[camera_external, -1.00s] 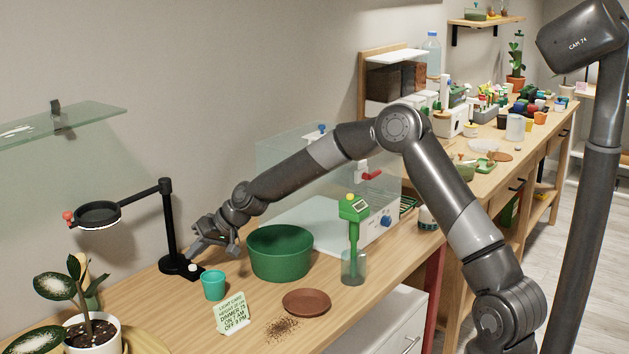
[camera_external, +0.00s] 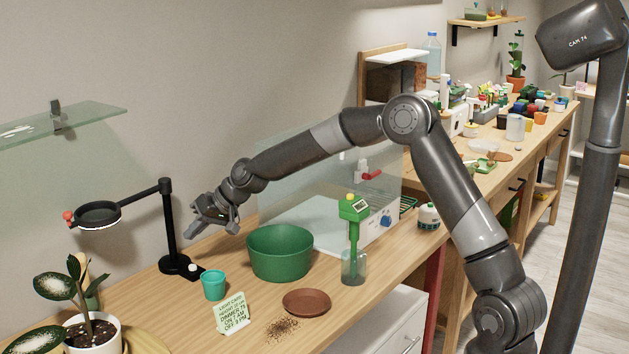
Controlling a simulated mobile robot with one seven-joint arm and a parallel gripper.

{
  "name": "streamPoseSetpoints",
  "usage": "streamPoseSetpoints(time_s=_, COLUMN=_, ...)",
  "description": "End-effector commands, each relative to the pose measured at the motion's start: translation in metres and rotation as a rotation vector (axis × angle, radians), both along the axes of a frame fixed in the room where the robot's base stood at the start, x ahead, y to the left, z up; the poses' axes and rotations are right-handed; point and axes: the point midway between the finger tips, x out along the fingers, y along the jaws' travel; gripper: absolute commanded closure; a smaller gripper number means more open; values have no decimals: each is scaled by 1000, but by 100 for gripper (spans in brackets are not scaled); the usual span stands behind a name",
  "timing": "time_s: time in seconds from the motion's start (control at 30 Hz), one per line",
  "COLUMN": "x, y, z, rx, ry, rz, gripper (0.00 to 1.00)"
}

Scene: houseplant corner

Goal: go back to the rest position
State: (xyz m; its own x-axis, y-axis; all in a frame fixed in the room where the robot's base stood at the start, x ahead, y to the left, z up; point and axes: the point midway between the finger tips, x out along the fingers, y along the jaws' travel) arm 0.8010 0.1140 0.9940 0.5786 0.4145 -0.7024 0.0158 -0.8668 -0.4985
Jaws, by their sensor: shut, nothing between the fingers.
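My gripper (camera_external: 214,229) is above the wooden bench, to the right of the black lamp post and up and to the left of the green tub in the picture. It holds nothing and touches nothing that I can see. The fingers point down and left. My arm reaches across from the right, over the clear enclosure.
Near my gripper stand the black ring lamp (camera_external: 170,230), a green tub (camera_external: 281,262) and a teal cup (camera_external: 214,290). A green meter (camera_external: 354,210) stands in a glass beside the clear enclosure (camera_external: 290,212).

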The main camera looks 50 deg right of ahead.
Motion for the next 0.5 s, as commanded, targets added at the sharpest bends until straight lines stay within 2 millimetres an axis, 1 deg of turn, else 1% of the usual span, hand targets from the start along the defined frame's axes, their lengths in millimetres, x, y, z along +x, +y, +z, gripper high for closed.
streamPoseSetpoints(time_s=0.07, x=-11, y=3, z=11, rx=-27, ry=-3, rz=16, gripper=100)
streamPoseSetpoints(time_s=0.17, x=-33, y=4, z=29, rx=-80, ry=0, rz=41, gripper=100)
streamPoseSetpoints(time_s=0.3, x=-75, y=1, z=57, rx=-170, ry=9, rz=76, gripper=100)
streamPoseSetpoints(time_s=0.37, x=-94, y=-1, z=67, rx=-205, ry=15, rz=86, gripper=100)
streamPoseSetpoints(time_s=0.5, x=-139, y=-10, z=92, rx=-285, ry=25, rz=99, gripper=100)
